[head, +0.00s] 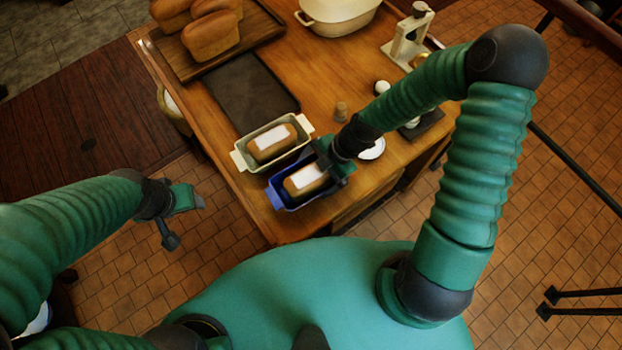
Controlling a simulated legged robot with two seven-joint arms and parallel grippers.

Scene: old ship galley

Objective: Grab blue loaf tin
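The blue loaf tin (289,207) sits near the front corner of the wooden table and holds a brown loaf (303,186) with a white patch on top. My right gripper (335,168) is at the tin's right end, over or against its rim. Its fingers are partly hidden by the wrist, so I cannot tell whether they are closed on the tin. My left gripper (182,222) is open and empty, off the table's left side above the tiled floor.
A cream loaf tin (242,158) with a loaf stands just behind the blue one. A dark tray (245,92), a board with loaves (211,36), a white pot (338,14) and a small white plate (372,149) are on the wooden table (322,75).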

